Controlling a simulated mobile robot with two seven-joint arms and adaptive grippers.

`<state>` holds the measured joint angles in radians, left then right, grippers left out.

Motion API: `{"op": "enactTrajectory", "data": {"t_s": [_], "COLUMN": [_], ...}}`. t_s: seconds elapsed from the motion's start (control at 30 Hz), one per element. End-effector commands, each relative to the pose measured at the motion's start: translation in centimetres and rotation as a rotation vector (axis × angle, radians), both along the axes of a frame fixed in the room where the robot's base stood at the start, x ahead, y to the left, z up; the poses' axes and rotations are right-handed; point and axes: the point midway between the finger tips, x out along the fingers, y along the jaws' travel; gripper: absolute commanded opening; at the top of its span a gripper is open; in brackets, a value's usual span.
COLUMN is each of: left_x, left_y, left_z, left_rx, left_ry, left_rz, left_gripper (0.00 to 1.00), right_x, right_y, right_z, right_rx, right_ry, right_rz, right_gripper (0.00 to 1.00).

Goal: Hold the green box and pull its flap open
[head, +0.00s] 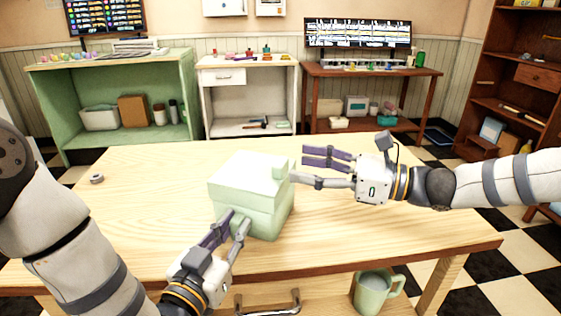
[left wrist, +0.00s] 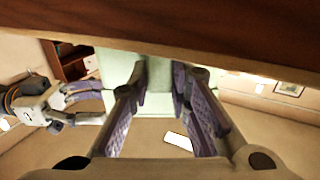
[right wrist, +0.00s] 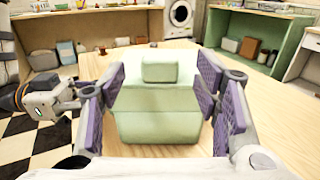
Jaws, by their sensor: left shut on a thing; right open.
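The pale green box (head: 238,177) stands on the wooden table, with a seam below its upper part and a small raised block (head: 279,161) at its right side. The upper part appears closed in the head view; I cannot tell the flap's exact edge. My left gripper (head: 237,226) is shut on the box's near lower side; its fingers also show against green in the left wrist view (left wrist: 160,85). My right gripper (head: 304,167) is open at the box's right side. In the right wrist view the box (right wrist: 158,125) and block (right wrist: 160,69) show between its spread fingers.
The table (head: 400,227) is clear to the right of the box, below the right arm. A small grey ring (head: 97,179) lies at its left. A green mug (head: 373,291) and a drawer handle (head: 268,302) are at the table's near side. Shelves stand well behind.

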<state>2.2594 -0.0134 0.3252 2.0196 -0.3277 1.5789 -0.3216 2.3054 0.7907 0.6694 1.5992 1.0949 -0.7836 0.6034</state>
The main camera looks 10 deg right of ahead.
Motion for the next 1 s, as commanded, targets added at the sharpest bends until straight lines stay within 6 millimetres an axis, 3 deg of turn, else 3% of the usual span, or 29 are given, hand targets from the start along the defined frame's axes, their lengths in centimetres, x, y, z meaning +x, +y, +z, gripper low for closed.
{"op": "enactTrajectory", "data": {"t_s": [0.03, 0.23, 0.57, 0.6, 0.83, 1.0], "left_x": [-0.3, -0.3, -0.3, -0.3, -0.3, -0.3], "left_y": [0.1, 0.1, 0.1, 0.1, 0.1, 0.1], "left_z": [-1.0, -1.0, -1.0, -1.0, -1.0, -1.0], "left_rx": [0.008, 0.009, 0.009, 0.009, 0.009, 0.009], "left_ry": [0.024, 0.025, 0.026, 0.026, 0.026, 0.026], "left_rz": [-0.002, -0.001, -0.001, -0.001, -0.001, -0.001], "left_gripper": [0.00, 0.00, 0.00, 0.00, 0.00, 0.00], "right_x": [0.5, 2.1, 2.5, 2.5, 2.5, 2.4], "right_y": [1.2, 4.3, 5.1, 5.1, 5.1, 5.1], "right_z": [-0.4, -0.4, -0.4, -0.4, -0.4, -0.4], "right_rx": [-0.004, -0.004, -0.004, -0.004, -0.004, -0.005], "right_ry": [0.004, 0.004, 0.004, 0.004, 0.004, 0.006], "right_rz": [0.003, 0.001, 0.000, 0.000, 0.000, 0.001], "right_gripper": [0.57, 0.57, 0.57, 0.54, 0.02, 0.00]}}
